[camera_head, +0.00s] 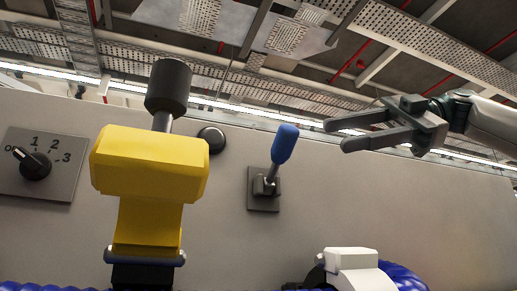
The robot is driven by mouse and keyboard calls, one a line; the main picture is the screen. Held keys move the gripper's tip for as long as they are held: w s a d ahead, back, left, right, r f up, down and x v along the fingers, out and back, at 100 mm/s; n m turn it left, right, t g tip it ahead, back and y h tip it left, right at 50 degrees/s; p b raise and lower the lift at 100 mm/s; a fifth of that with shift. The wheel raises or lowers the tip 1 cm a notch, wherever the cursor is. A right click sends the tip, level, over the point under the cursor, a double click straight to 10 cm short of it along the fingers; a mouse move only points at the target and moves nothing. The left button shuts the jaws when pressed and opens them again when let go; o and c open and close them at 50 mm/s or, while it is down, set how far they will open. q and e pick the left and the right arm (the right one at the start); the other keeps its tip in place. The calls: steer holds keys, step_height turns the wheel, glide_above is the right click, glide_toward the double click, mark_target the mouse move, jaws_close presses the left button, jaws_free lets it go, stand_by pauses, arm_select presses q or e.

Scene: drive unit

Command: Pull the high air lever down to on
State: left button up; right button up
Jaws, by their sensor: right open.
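The air lever (272,163) has a blue handle and sits on a small dark plate on the grey panel. Its handle points up, tilted slightly right. My right gripper (334,136) comes in from the right, to the right of the blue handle and at about its height. Its two fingers are apart and empty, pointing left, with a visible gap in the picture to the handle. My left gripper does not show.
A yellow block with a black knob (150,185) stands left of the lever. A rotary dial (35,163) marked 1, 2, 3 is at far left. A round black button (211,139) is on the panel. A white part (352,262) and blue hose (402,277) lie below.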

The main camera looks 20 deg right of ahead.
mark_target(281, 153)
steer(key=p+x, duration=0.3)
steer(key=x, duration=1.2)
steer(key=shift+a, duration=0.3)
steer(key=shift+w, duration=0.1)
steer(key=shift+c, duration=0.6)
jaws_close()
